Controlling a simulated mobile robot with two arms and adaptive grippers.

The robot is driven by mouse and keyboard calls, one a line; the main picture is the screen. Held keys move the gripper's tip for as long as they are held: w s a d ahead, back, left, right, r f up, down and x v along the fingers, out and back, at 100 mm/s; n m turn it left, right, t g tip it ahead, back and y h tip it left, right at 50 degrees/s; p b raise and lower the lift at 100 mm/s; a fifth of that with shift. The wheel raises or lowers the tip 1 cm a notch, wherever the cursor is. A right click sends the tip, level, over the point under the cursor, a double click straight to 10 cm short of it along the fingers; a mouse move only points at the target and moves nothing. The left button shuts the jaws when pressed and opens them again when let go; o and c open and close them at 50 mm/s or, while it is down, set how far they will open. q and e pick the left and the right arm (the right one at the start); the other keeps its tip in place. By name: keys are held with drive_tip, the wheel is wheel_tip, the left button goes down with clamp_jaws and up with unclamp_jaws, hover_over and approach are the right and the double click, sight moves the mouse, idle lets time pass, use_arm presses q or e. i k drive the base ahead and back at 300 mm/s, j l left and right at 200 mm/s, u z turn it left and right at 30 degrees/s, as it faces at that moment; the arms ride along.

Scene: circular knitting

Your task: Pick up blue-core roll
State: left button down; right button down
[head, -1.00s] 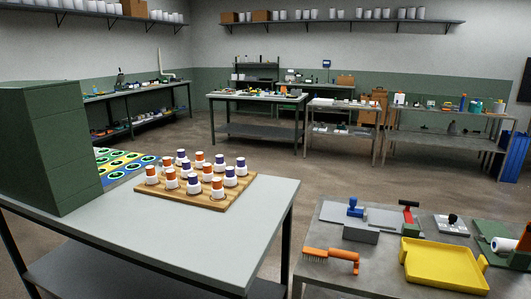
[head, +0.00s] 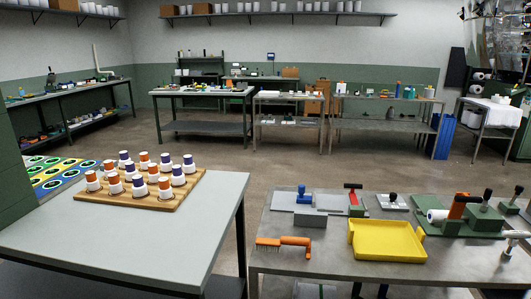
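A wooden board (head: 190,191) lies on the grey table (head: 150,245) at the left. It holds several upright white rolls in rows, some with orange tops, such as the orange-topped roll (head: 92,180), and some with blue-purple tops, such as the blue-purple roll (head: 139,185) at the front and another blue-purple roll (head: 177,175) at the right. I cannot make out the cores themselves. A white roll (head: 437,216) also lies on a green fixture at the right. Neither of my grippers shows in the head view.
The right metal table (head: 330,262) carries a yellow tray (head: 388,240), an orange brush (head: 284,244), a blue-handled tool (head: 304,196) and a green fixture (head: 470,222). A green cabinet (head: 12,185) stands at the left edge. Open floor (head: 285,170) lies behind the tables.

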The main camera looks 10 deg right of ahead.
sight(434, 216)
drive_tip(key=z, duration=1.65)
